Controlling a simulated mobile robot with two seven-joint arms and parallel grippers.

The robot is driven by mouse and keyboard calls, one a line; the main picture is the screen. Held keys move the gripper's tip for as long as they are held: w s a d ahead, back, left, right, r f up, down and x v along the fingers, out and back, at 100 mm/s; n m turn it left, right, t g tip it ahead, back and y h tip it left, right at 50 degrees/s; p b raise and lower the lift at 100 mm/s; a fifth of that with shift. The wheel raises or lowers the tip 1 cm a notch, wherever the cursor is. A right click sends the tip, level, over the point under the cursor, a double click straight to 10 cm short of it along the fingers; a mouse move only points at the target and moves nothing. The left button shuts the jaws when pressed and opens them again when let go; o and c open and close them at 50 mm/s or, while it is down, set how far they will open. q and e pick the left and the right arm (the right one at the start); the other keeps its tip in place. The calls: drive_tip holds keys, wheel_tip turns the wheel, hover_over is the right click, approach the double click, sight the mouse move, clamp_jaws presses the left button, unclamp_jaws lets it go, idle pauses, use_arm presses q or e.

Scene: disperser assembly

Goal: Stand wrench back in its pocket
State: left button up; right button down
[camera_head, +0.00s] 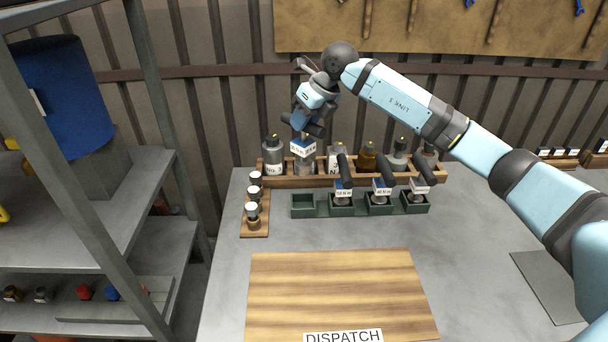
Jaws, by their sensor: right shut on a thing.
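My right gripper (308,114) comes in from the right and is shut on the wrench's black handle. The wrench (303,148) hangs roughly upright, with a white and blue label below the handle. Its lower end is in front of the bottle rack, above and behind the green pocket tray. The tray (322,209) has an empty pocket (303,205) at its left end. Similar black-handled tools (343,172) stand in the other pockets to the right. My left gripper is out of view.
A wooden rack (272,182) of several bottles stands behind the tray. A small wooden rack (255,224) with white-capped vials is to the left. A wooden dispatch board (340,290) lies in front. Grey shelving (160,170) stands left; the bench between board and tray is clear.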

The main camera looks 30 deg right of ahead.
sight(307, 162)
wheel_tip(307, 162, down, 9)
drive_tip(key=shift+r, duration=0.15)
drive_tip(key=shift+f, duration=2.45)
drive_tip(key=shift+f, duration=0.15)
drive_tip(key=c, duration=0.8)
unclamp_jaws()
drive_tip(key=shift+c, duration=0.2)
